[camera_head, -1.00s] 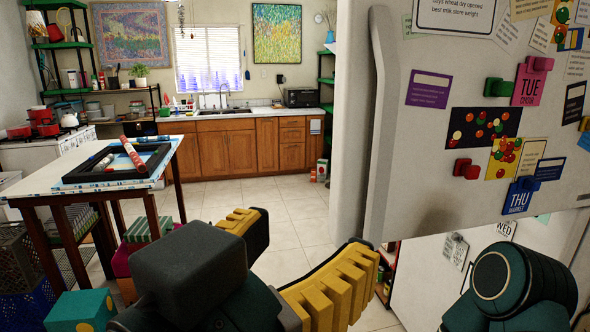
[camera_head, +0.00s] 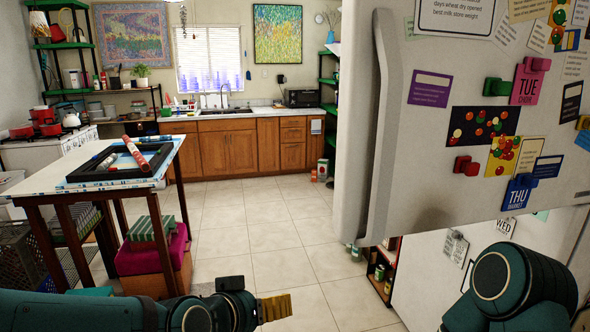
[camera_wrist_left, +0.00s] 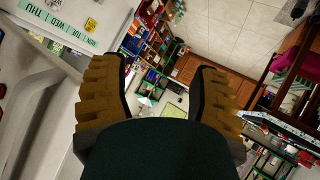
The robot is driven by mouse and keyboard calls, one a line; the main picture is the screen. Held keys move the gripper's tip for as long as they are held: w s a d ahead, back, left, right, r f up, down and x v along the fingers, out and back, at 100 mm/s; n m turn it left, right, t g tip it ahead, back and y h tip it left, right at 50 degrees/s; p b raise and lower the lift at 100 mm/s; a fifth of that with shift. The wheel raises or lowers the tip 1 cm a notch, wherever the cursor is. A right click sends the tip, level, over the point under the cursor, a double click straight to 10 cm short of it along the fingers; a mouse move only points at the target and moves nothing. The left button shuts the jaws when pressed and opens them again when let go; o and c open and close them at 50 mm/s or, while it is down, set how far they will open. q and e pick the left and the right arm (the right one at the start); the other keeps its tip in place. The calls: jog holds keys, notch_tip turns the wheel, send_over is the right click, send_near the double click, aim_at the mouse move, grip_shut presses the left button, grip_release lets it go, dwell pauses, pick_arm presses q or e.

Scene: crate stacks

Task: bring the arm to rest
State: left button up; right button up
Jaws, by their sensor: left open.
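My left arm comes in low from the left in the head view. Its gripper (camera_head: 276,307), with yellow ridged fingers, is seen from the side low in the middle, over the tiled floor. In the left wrist view the gripper (camera_wrist_left: 162,80) has its two fingers wide apart with nothing between them. It touches nothing that I can see. A teal link of my right arm shows at the lower right of the head view; the right gripper is out of view.
A fridge (camera_head: 425,180) with magnets and notes stands close on the right. A table (camera_head: 30,185) bearing a black tray (camera_head: 75,178) is at the left, with boxes (camera_head: 150,260) below. The tiled floor (camera_head: 270,238) is clear toward the wooden cabinets (camera_head: 228,150).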

pick_arm(q)
jog(key=s+a+f+n+g, duration=0.1)
jog(key=s+f, duration=0.3)
jog(key=f, duration=0.8)
jog(key=s+a+f+g+y, duration=0.1)
jog(key=s+f+g, duration=0.3)
jog(key=f, duration=0.8)
jog(key=s+a+f+n+g, duration=0.1)
jog(key=s+a+f+g, duration=0.1)
jog(key=f, duration=0.9)
jog(key=shift+s+a+f+n+g+y, duration=0.15)
jog(key=shift+s+f+n+g+y, duration=0.25)
jog(key=shift+s, duration=0.55)
jog(key=shift+c, duration=1.4)
jog(key=shift+w, duration=0.1)
